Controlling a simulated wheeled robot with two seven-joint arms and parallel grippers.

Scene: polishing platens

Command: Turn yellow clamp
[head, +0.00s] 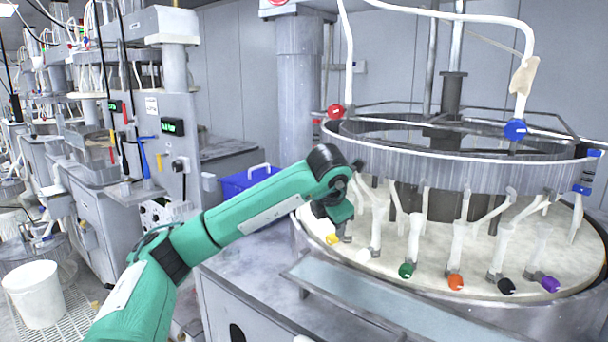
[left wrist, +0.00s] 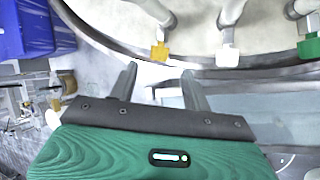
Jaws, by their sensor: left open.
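The yellow clamp (head: 332,239) sits at the lower end of a white tube at the left rim of the round polishing platen (head: 400,240). In the left wrist view the yellow clamp (left wrist: 160,52) lies just beyond the gap between my fingertips, roughly centred. My left gripper (left wrist: 159,70) is open and empty, with its two grey fingers apart on either side of the line to the clamp. In the head view my left gripper (head: 342,230) hangs down over the platen's left edge, close to the clamp and partly hiding its tube. My right gripper does not show.
White (head: 362,256), green (head: 406,270), orange (head: 455,282), black (head: 506,286) and purple (head: 549,284) clamps line the platen front. A metal ring (head: 450,170) stands above them. A blue bin (head: 245,180) is behind my left arm. A white bucket (head: 36,294) stands far left.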

